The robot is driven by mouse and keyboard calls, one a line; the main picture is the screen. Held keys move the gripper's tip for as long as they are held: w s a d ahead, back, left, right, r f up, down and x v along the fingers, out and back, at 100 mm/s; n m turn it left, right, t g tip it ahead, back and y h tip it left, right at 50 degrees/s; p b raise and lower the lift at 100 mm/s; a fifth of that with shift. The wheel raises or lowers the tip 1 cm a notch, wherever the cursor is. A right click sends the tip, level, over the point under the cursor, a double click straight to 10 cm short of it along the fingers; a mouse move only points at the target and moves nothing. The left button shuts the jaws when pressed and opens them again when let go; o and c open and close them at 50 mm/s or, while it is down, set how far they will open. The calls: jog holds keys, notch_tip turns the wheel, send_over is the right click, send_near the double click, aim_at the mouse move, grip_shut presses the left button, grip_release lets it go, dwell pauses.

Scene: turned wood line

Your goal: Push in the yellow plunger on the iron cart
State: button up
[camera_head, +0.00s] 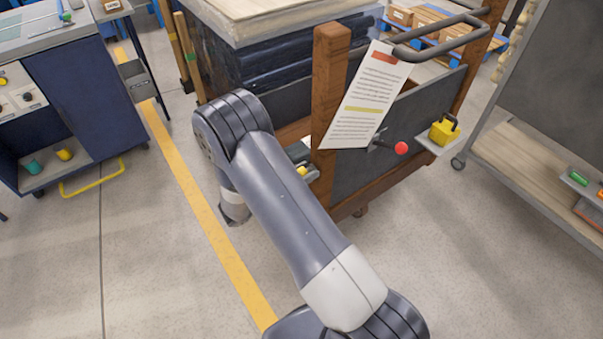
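The cart (330,90) has brown posts, dark panels and a grey push handle (440,38). A small yellow piece (302,170) shows on a grey fitting at the cart's near left post, partly hidden by my arm; it may be the plunger, but it is too small to tell. A yellow block (443,131) with a dark loop on top sits on a small pale ledge at the cart's right end. My arm crosses the middle of the view and bends down left of the cart. My gripper does not show.
A paper sheet (368,100) hangs on the cart's end, beside a red-knobbed lever (401,148). A blue cabinet (75,100) stands at left, and a rack with a wooden shelf (530,165) at right. The floor (490,270) at lower right is clear.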

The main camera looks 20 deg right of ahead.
jog(key=shift+o, duration=1.4)
jog(key=shift+a, duration=0.1)
jog(key=v, duration=1)
jog(key=shift+a, duration=0.3)
jog(key=shift+d, duration=0.1)
jog(key=x, duration=1)
jog(key=shift+v, duration=1.45)
